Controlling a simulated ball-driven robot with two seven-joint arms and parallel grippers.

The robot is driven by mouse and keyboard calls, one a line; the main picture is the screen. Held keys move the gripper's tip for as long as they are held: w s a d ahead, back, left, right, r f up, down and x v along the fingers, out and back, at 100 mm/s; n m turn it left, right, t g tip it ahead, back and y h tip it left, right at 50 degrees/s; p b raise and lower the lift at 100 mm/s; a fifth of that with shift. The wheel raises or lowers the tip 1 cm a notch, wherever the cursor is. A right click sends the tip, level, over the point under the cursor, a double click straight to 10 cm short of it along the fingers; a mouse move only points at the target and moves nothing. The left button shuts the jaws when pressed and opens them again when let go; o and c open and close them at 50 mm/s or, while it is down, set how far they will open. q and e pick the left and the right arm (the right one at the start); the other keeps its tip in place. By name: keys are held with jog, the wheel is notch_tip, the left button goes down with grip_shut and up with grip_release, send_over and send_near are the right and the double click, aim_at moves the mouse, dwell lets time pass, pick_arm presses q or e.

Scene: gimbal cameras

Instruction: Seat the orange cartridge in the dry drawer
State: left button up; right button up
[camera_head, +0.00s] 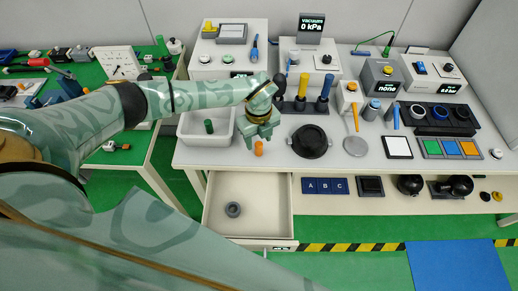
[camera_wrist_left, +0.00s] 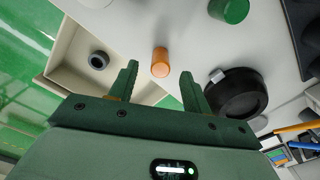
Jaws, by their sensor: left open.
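The orange cartridge (camera_head: 259,148) stands on the white table near its front edge, just beside my left gripper's fingers. It also shows in the left wrist view (camera_wrist_left: 160,62), ahead of and between the two fingertips, not touching them. My left gripper (camera_head: 261,140) is open and empty; its fingers show in the left wrist view (camera_wrist_left: 161,75). The drawer (camera_head: 270,222) below the table is pulled open. A dark grey ring-shaped seat (camera_head: 233,209) lies on its floor and also shows in the left wrist view (camera_wrist_left: 98,60). My right gripper is not in view.
A green cylinder (camera_head: 209,126) is in a white tray (camera_head: 188,132) left of my gripper. A round black dish (camera_head: 310,141) stands to the right. Blue and yellow posts (camera_head: 324,92) stand behind. Most of the drawer floor is clear.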

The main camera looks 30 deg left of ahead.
pick_arm(q)
notch_tip(320, 180, down, 3)
jog(key=shift+r, duration=0.2)
jog(key=shift+c, duration=0.3)
jog(key=c, duration=1)
grip_shut()
jog(key=shift+r, duration=0.15)
